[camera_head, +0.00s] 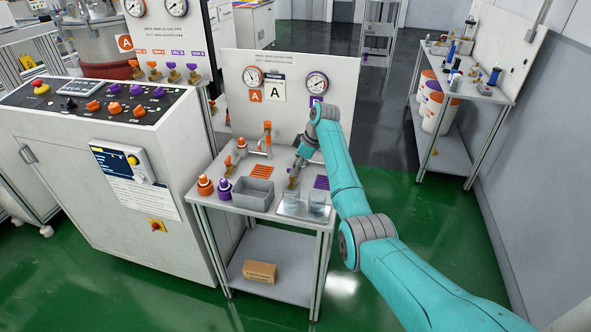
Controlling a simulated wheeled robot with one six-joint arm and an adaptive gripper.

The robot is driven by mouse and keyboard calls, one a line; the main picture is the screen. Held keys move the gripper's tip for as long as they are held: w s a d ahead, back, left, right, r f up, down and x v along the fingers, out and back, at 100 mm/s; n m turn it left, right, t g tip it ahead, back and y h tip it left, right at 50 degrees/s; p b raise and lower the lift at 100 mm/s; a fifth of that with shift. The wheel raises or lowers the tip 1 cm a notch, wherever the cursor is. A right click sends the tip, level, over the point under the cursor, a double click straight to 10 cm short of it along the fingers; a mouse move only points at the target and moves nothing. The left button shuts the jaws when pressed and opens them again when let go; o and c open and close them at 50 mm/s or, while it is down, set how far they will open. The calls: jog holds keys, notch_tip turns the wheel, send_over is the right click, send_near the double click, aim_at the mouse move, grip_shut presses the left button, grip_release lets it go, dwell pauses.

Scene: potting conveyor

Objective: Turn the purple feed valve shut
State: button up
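My gripper (298,163) points down over the right side of the small bench (225,207), in front of the upright panel marked A. It is small and partly hidden by my own arm, so I cannot tell whether its fingers are open or shut. A brass fitting (292,183) shows just below the fingertips; whether they touch cannot be told. No purple valve handle shows clearly there; my gripper and arm cover that area. An orange-handled valve (267,128) stands on pipework left of my gripper. A purple striped patch (321,182) lies on the bench to the right.
A control console (100,130) is close on the left. Purple-handled fittings (192,71) are on another panel behind. Green floor is open to the right.

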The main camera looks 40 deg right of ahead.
jog(key=v, duration=1)
jog(key=shift+s+r, duration=0.2)
jog(key=shift+r, duration=0.1)
